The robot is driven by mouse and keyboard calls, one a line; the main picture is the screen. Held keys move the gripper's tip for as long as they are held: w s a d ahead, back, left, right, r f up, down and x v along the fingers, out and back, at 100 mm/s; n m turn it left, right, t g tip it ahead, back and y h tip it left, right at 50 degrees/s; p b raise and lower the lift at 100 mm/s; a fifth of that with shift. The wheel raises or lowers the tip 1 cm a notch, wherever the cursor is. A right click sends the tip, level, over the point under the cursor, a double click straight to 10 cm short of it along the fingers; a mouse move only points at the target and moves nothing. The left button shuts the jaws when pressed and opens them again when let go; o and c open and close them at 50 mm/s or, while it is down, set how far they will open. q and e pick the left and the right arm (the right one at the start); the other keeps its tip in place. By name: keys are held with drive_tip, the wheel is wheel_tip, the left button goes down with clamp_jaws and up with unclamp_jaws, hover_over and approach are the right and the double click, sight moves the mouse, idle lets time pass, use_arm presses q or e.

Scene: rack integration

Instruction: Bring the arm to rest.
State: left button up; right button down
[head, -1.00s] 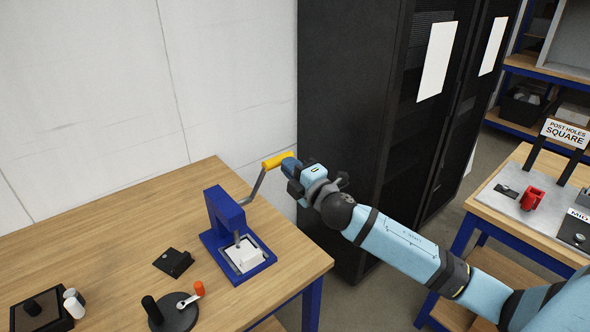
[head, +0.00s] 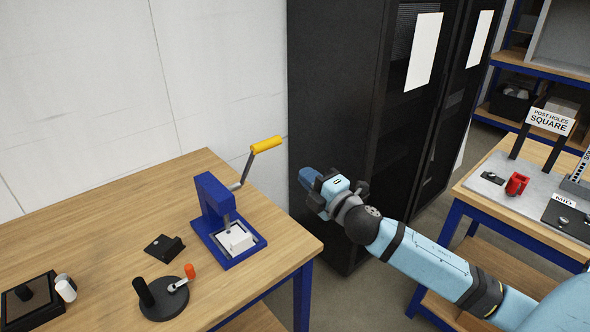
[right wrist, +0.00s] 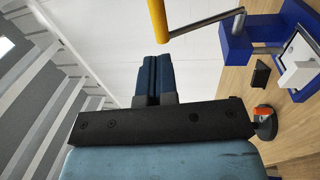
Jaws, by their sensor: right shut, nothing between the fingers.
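My right arm comes in from the right in the head view. Its gripper (head: 308,177) is shut and empty, held in the air to the right of the blue press (head: 211,205) and in front of the black cabinet. The shut fingers also show in the right wrist view (right wrist: 155,78). The yellow handle (head: 266,145) of the press's crank stands apart from the fingers, up and to their left in the head view. The handle also shows at the top of the right wrist view (right wrist: 158,18). My left gripper is not in view.
The wooden table (head: 110,210) carries the press with a white block (head: 237,240), a small black bracket (head: 164,247) and a round black fixture (head: 166,298). The black cabinet (head: 335,110) stands behind my gripper. Another table (head: 490,205) with a sign (head: 549,121) is at the right.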

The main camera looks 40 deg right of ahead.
drive_tip(key=s, duration=0.3)
drive_tip(key=shift+f, duration=0.1)
drive_tip(key=s+a+f+m+g+p, duration=0.1)
drive_tip(key=s+a+f+m+g, duration=0.2)
drive_tip(key=f, duration=0.5)
drive_tip(key=s+a+f+m+g+p, duration=0.25)
drive_tip(key=s+f+m, duration=0.2)
drive_tip(key=f, duration=0.45)
drive_tip(key=s+a+f+m+g+y+p, duration=0.1)
drive_tip(key=s+a+f+m+g, duration=0.2)
drive_tip(key=s+a+f+m, duration=0.5)
drive_tip(key=s+a+f, duration=0.4)
drive_tip(key=a, duration=0.1)
drive_tip(key=shift+a, duration=0.15)
drive_tip(key=shift+s+m, duration=0.1)
drive_tip(key=shift+m, duration=0.15)
